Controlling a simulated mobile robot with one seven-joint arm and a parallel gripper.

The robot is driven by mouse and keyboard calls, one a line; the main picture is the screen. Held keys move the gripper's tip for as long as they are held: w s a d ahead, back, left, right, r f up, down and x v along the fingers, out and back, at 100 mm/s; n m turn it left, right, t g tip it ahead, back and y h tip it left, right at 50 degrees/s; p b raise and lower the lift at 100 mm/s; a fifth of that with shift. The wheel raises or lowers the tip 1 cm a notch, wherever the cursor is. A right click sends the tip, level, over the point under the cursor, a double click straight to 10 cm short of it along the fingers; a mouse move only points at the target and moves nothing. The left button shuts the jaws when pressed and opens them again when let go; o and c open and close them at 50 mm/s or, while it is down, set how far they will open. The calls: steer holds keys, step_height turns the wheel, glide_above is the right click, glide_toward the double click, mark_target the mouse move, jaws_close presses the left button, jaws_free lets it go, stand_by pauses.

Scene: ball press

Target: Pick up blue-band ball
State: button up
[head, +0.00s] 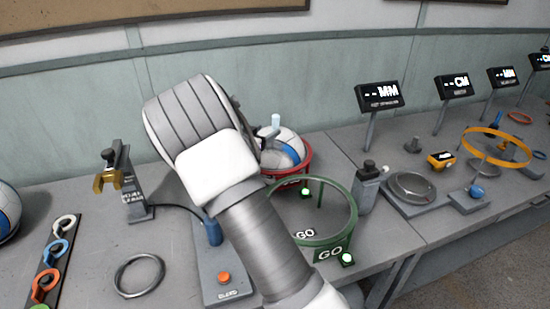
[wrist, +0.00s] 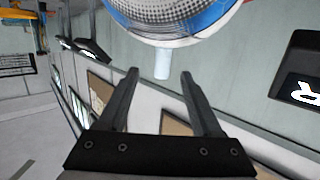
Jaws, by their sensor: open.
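The blue-band ball (head: 283,148) is white with a blue stripe and sits in a red ring stand, partly hidden behind my arm in the head view. A pale peg (head: 275,121) sticks up from it. In the wrist view the ball (wrist: 165,18) fills the top edge, with the peg (wrist: 162,64) pointing toward my gripper. My gripper (wrist: 159,75) is open, its two dark fingers spread with the peg's end in line with the gap between the tips. I cannot tell whether the peg is inside the gap. In the head view the gripper is mostly hidden by my arm.
The red ring stand (head: 308,163) is beside the green GO ring (head: 352,221). Another white and blue ball (head: 6,210) is at the left edge. A grey clamp stand (head: 130,190), a loose metal ring (head: 139,275) and a gauge dish (head: 411,186) stand on the bench. Display signs (head: 380,95) rise behind.

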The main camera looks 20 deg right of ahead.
mark_target(275, 125)
steer(key=x, duration=0.6)
steer(key=shift+f+b, duration=0.1)
steer(key=shift+b, duration=0.2)
steer(key=shift+b+x, duration=0.45)
steer(key=shift+x, duration=2.2)
steer(key=shift+w+a, duration=0.15)
steer(key=shift+w, duration=0.05)
jaws_close()
